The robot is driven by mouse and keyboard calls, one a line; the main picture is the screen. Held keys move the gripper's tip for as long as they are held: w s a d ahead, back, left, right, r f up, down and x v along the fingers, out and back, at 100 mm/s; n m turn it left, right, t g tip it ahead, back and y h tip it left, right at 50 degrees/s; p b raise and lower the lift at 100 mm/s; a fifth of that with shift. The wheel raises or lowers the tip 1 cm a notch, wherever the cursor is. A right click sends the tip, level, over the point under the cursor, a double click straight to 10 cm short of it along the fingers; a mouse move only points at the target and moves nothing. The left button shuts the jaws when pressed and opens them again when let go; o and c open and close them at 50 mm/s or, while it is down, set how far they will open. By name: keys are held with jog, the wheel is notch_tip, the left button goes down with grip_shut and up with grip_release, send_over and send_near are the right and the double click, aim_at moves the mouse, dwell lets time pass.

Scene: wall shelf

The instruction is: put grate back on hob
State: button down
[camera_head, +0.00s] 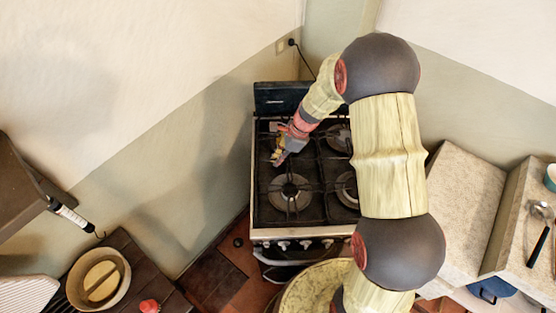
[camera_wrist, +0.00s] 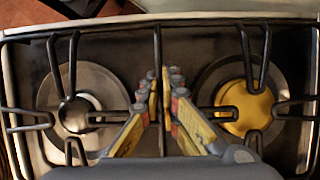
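The hob (camera_head: 262,212) is the dark top of a stove with several round burners. A black grate (camera_wrist: 157,48) spans its left pair of burners, with prongs over both; it also shows in the head view (camera_head: 291,207). I cannot tell whether it rests fully in its seat. My gripper (camera_wrist: 163,88) is over the middle of this grate, between the two burners. Its fingers are drawn close together, with the grate's middle bar between the tips. In the head view my gripper (camera_head: 281,158) is at the left half of the hob, and its tips are hard to make out.
A worktop (camera_head: 465,205) stands right of the stove, with a spoon (camera_head: 541,212) farther right. A bowl (camera_head: 78,296) and a red item (camera_head: 149,306) are on a dark surface at lower left. A wall is close behind and left of the stove. My arm hides part of the hob's right side.

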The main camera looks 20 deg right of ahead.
jog(key=c, duration=2)
grip_release()
jog(key=shift+c, duration=0.2)
